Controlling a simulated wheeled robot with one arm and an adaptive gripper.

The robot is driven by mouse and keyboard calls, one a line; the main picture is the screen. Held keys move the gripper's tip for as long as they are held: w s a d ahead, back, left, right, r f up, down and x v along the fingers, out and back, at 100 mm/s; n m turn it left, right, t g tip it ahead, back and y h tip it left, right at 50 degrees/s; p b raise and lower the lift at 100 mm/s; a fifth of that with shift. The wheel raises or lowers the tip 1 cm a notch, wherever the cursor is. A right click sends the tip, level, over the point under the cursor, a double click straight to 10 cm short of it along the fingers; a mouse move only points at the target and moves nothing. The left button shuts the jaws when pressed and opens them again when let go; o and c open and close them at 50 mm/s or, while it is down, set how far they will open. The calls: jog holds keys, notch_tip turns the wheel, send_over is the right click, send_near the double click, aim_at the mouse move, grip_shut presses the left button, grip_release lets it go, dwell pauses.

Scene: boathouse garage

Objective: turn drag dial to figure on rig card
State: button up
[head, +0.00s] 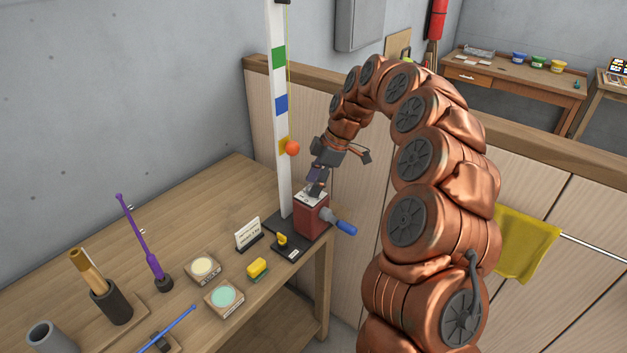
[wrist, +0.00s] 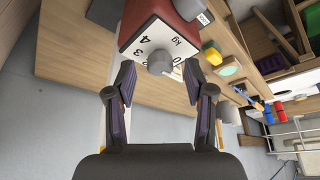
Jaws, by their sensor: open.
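The red winch box (head: 311,217) stands at the base of a white post on the workbench, with a blue-handled crank (head: 345,228) on its right side. Its top carries a white dial plate (wrist: 148,38) marked with figures and "kg"; 3, 4 and a 0 can be made out. The grey round dial knob (wrist: 160,62) sits on this plate. My gripper (wrist: 160,78) is open, its fingertips on either side of the knob and seemingly just short of it. In the head view my gripper (head: 317,184) is over the box top. A small white card (head: 248,233) stands left of the box; its writing is unreadable.
The white post (head: 279,120) with coloured bands and an orange ball (head: 292,148) rises close beside my gripper. A wooden partition (head: 350,150) is behind.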

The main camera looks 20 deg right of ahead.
jog(key=shift+a+f, duration=0.1)
jog(key=shift+f, duration=0.25)
grip_shut()
dwell(0.3)
